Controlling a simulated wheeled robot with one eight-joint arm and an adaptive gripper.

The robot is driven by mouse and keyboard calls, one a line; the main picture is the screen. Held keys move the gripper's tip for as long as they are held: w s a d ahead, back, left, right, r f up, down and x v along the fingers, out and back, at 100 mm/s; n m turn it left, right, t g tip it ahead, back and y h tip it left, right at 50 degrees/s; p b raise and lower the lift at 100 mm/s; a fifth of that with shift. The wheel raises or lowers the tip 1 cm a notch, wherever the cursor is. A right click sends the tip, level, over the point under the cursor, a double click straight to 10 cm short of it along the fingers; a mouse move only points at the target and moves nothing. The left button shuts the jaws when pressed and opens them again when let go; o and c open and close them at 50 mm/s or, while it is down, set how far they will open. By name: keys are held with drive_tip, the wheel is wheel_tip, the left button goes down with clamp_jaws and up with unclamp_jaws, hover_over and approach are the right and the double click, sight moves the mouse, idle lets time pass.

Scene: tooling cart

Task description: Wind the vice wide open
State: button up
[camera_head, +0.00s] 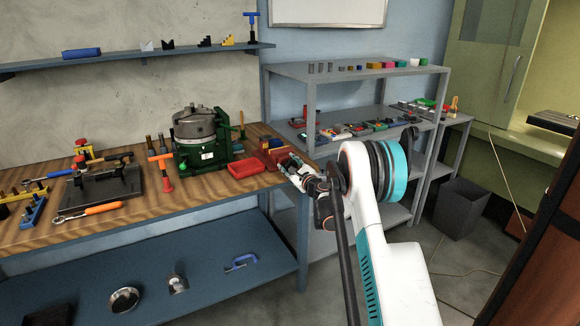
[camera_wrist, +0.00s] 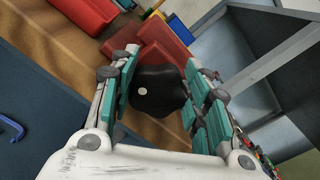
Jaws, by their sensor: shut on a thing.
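The vice (camera_head: 274,157) is red and sits at the right end of the wooden bench top; in the wrist view its red body (camera_wrist: 165,45) shows beyond my fingers. A dark lobed knob (camera_wrist: 158,92) with a white dot faces the wrist camera in front of the vice. My gripper (camera_head: 293,168) is at the bench's right edge, and its teal-padded fingers (camera_wrist: 165,85) are shut on the knob from both sides. In the head view the knob is hidden by my gripper. How far the jaws stand apart cannot be made out.
A red tray (camera_head: 246,168) lies left of the vice, with a green and grey machine (camera_head: 203,140) behind it. An orange-handled tool (camera_head: 160,170) stands farther left. A grey shelf unit (camera_head: 310,95) with small parts stands behind my arm. A dark bin (camera_head: 462,208) is on the floor.

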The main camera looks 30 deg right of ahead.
drive_tip(key=o, duration=1.1)
drive_tip(key=shift+m, duration=0.3)
